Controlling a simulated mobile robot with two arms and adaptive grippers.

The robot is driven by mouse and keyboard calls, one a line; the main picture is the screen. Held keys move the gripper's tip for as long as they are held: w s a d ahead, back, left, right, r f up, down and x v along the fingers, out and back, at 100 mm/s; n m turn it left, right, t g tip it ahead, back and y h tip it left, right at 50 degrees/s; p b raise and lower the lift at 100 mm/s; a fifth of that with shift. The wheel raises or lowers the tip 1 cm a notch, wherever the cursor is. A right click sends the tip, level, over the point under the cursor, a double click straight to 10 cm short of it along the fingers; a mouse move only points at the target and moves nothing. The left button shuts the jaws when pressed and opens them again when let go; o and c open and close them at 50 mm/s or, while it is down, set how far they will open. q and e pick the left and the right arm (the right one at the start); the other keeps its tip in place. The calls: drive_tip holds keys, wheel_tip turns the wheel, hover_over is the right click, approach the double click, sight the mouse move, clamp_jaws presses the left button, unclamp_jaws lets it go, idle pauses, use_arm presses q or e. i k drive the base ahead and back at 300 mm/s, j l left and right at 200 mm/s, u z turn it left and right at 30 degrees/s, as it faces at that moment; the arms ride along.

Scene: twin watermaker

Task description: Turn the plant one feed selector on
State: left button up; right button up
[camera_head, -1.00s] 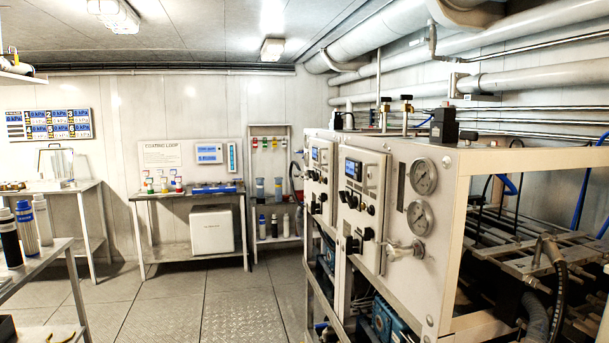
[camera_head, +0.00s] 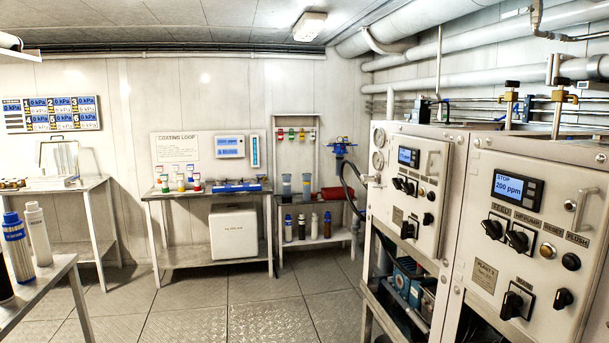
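Two white control panels stand at the right. The nearer panel (camera_head: 560,215) has a blue display (camera_head: 517,187) reading STOP and 200 ppm. The farther panel (camera_head: 425,215) has a similar display (camera_head: 408,156) and a pair of black knobs (camera_head: 403,185). I cannot tell which panel is plant one. Neither gripper is in view.
A lower black knob (camera_head: 513,304) sits on the nearer panel. A bench with bottles (camera_head: 20,250) stands at the left front. A coating loop table (camera_head: 205,192) and a shelf (camera_head: 315,240) stand at the back. The metal floor (camera_head: 260,320) between is clear.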

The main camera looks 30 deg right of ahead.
sight(397, 181)
drive_tip(key=i+j+z, duration=0.1)
drive_tip(key=i+z, duration=0.15)
drive_tip(key=i, duration=0.25)
drive_tip(key=i+j+z, duration=0.2)
drive_tip(key=i, duration=0.3)
drive_tip(key=i+j+z, duration=0.25)
drive_tip(key=i, duration=0.25)
